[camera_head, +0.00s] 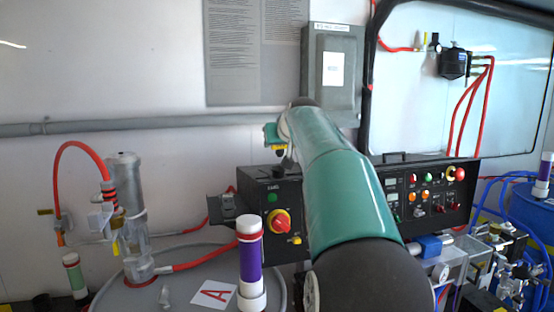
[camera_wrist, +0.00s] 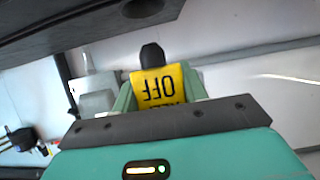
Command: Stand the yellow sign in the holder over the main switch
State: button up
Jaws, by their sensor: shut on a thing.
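The yellow sign (camera_wrist: 158,86) with black lettering, reading "OFF" upside down, is held between the two green fingers of my gripper (camera_wrist: 160,92) in the wrist view. In the head view my gripper (camera_head: 275,138) is above the black panel box, and a small yellow part of the sign (camera_head: 279,150) shows under it. The main switch (camera_head: 280,222), a red knob on a yellow plate, is on the box's front. A small dark piece (camera_head: 280,171) on the box top, just below the sign, looks like the holder. I see a gap between them. My arm hides the box's right side.
A wider control panel (camera_head: 425,195) with buttons stands at right. A grey box (camera_head: 333,75) is on the wall behind.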

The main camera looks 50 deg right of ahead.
aim_at(277, 168)
jog(key=shift+w+d+f, duration=0.35)
jog(key=shift+w+f, duration=0.25)
jog(key=shift+f, duration=0.2)
jog(key=f, duration=0.3)
jog(key=shift+w+d+f, duration=0.15)
jog(key=shift+w+d, duration=0.05)
jog(key=shift+d, duration=0.05)
jog(key=shift+f, duration=0.2)
jog(key=shift+a, duration=0.1)
jog(key=shift+f, duration=0.15)
jog(key=o, duration=1)
